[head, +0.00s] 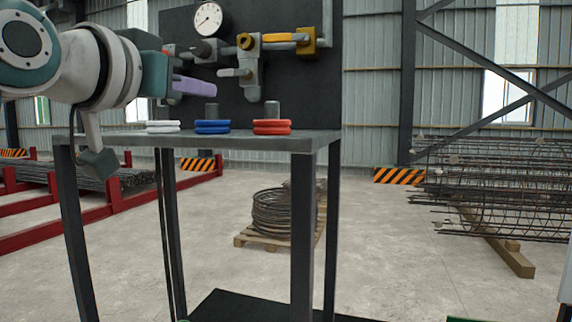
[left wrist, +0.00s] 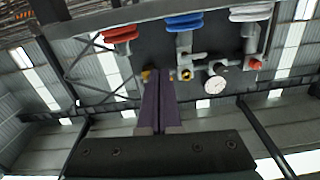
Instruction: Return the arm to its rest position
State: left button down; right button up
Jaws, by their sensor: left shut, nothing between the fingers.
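My left arm (head: 85,65) comes in from the left in the head view, raised above the left end of the grey table (head: 240,141). My left gripper (head: 208,88) points right, toward the dark panel with pipes, and its purple fingers are in the air above the table. In the left wrist view the two purple fingers (left wrist: 160,76) lie side by side, shut, with nothing visible between them. My right gripper does not show in either view.
White rings (head: 163,127), blue rings (head: 212,127) and red rings (head: 272,127) lie on the table. Behind it, the dark panel (head: 295,90) carries a gauge (head: 208,19), a yellow-handled valve (head: 280,38) and pipes. Floor right of the table is open, before rebar cages (head: 500,185).

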pick_arm(q)
jog(key=s+a+f+n+g+y, duration=0.15)
jog(key=s+f+g, duration=0.35)
jog(key=s+f, duration=0.7)
jog(key=s+a+f+g+y, duration=0.3)
jog(key=s+f, duration=0.6)
jog(key=f, duration=0.8)
jog(key=s+a+f+g, duration=0.1)
jog(key=s+f+g, duration=0.15)
jog(key=s, duration=0.45)
jog(key=s+a+f+g, duration=0.1)
jog(key=s+f+g, duration=0.15)
jog(key=s, duration=0.45)
notch_tip(320, 180, up, 14)
jog(key=p, duration=1.3)
jog(key=shift+s+a+n, duration=0.2)
jog(key=shift+n, duration=0.25)
jog(key=shift+f+y, duration=0.1)
jog(key=shift+y, duration=0.15)
